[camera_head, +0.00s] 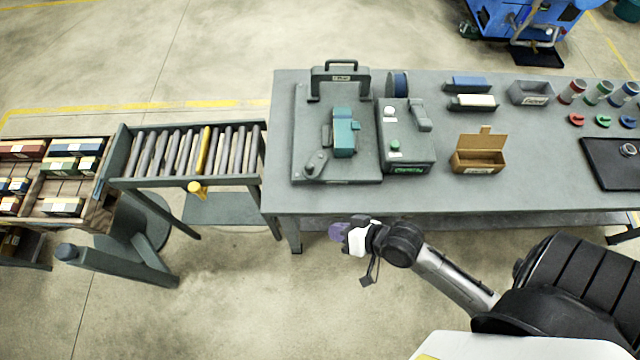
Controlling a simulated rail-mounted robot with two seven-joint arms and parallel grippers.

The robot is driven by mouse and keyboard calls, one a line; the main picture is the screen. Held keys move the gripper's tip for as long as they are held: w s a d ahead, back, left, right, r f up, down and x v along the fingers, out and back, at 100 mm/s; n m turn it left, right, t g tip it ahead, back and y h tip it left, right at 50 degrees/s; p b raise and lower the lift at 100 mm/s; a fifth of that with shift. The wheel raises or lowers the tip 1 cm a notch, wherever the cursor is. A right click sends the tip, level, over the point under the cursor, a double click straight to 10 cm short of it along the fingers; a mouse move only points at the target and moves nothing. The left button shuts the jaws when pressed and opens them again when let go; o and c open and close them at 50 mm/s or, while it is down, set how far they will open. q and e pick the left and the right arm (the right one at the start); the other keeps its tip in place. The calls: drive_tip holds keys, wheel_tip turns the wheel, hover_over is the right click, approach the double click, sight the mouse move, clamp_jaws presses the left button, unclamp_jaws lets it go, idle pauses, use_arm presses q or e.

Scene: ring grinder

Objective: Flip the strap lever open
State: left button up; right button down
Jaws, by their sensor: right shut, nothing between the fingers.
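A grey fixture plate (302,130) on the workbench holds a teal block (343,132) under a dark frame with a handle (341,80). A short dark lever with a round knob (316,162) lies at the plate's front left. I cannot tell for sure which one is the strap lever. My right gripper (337,231), with purple fingertips, is shut and empty in front of the bench's front edge, apart from both levers. My left gripper is not in view.
An open brown box (478,160) stands right of the grey box, with a dark tray (612,165) at the far right. A roller conveyor (185,152) with a yellow roller adjoins the bench on the left. The bench's front strip is clear.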

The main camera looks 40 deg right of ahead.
drive_tip(key=w+d+f+m+t+h+b, duration=0.1)
drive_tip(key=d+f+m+t+b, duration=0.2)
drive_tip(key=f+m+b, duration=0.1)
drive_tip(key=w+d+f+m+t+h+b, duration=0.1)
drive_tip(key=w+d+f+m+t+b, duration=0.1)
drive_tip(key=b, duration=0.5)
drive_tip(key=w+d+f+m+t+h+b, duration=0.1)
drive_tip(key=d+f+m+t+b, duration=0.2)
drive_tip(key=d+f+m+b, duration=0.2)
drive_tip(key=shift+w+d+f+m+t+h, duration=0.2)
drive_tip(key=shift+d+f+m, duration=0.15)
drive_tip(key=shift+m, duration=0.3)
drive_tip(key=shift+w+d+f+m+t+h, duration=0.1)
drive_tip(key=shift+d+f+m+t+h, duration=0.2)
drive_tip(key=shift+m, duration=0.35)
drive_tip(key=shift+w, duration=0.15)
approach(313, 170)
drive_tip(key=w, duration=0.5)
drive_tip(key=shift+w, duration=0.25)
drive_tip(key=shift+w+r, duration=0.15)
drive_tip(key=shift+w, duration=0.85)
